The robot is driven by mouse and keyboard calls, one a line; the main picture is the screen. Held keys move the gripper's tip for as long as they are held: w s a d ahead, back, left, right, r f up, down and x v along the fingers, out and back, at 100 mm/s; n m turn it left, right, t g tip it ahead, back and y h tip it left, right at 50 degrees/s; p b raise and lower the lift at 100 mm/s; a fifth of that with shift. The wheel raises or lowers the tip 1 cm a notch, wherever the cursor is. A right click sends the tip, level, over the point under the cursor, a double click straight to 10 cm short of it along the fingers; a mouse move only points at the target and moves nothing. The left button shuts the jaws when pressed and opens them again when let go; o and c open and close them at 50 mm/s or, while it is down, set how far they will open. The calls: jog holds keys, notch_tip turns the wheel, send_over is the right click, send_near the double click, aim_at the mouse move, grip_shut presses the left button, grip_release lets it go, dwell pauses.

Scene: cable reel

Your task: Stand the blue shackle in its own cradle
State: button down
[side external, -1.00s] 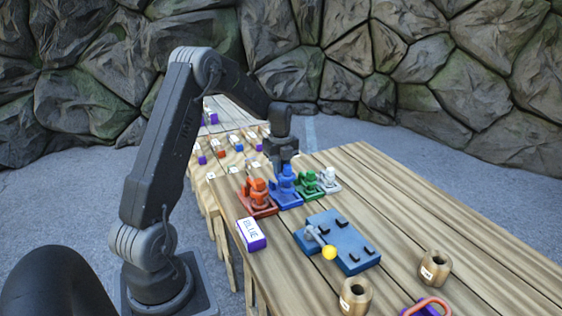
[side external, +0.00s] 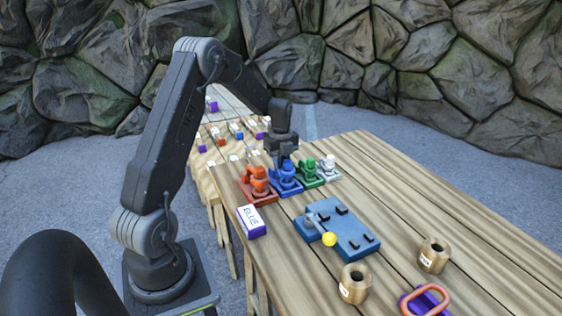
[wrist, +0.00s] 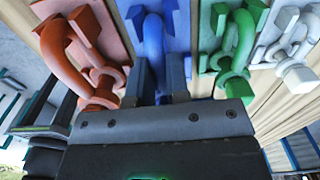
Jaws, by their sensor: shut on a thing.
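The blue shackle (side external: 286,170) is upright between the fingers of my gripper (side external: 283,160), at the blue cradle (side external: 291,190). My gripper points down from above and is shut on the shackle. In the wrist view the shackle's blue loop (wrist: 153,42) shows beyond the fingers (wrist: 159,82), over the blue plate (wrist: 177,22). The fingers hide its lower part, so I cannot tell whether it rests fully in the cradle.
An orange-red shackle (side external: 257,180) in its cradle stands close on the left. Green (side external: 308,168) and white (side external: 328,164) ones stand close on the right. A "BLUE" label block (side external: 251,221) and a blue board with a yellow-knobbed lever (side external: 345,230) lie nearer the camera.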

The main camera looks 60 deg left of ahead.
jog(key=shift+f, duration=0.3)
jog(key=c, duration=1)
grip_release()
jog(key=shift+f, duration=0.1)
notch_tip(320, 180, up, 13)
jog(key=s+d+r+n+t, duration=0.1)
jog(key=d+r+n, duration=0.2)
jog(key=d+r, duration=0.45)
jog(key=s+d+n+t, duration=0.1)
jog(key=s+d+n, duration=0.4)
jog(key=s+d, duration=0.1)
jog(key=s+d+n+t, duration=0.2)
jog(key=s+d+n, duration=0.3)
jog(key=d, duration=0.4)
jog(key=s+d+n+t, duration=0.1)
jog(key=s+d+n, duration=0.4)
jog(key=s+d, duration=0.2)
jog(key=shift+s+d+f+t, duration=0.1)
jog(key=shift+d+f+t, duration=0.15)
jog(key=shift+d, duration=0.4)
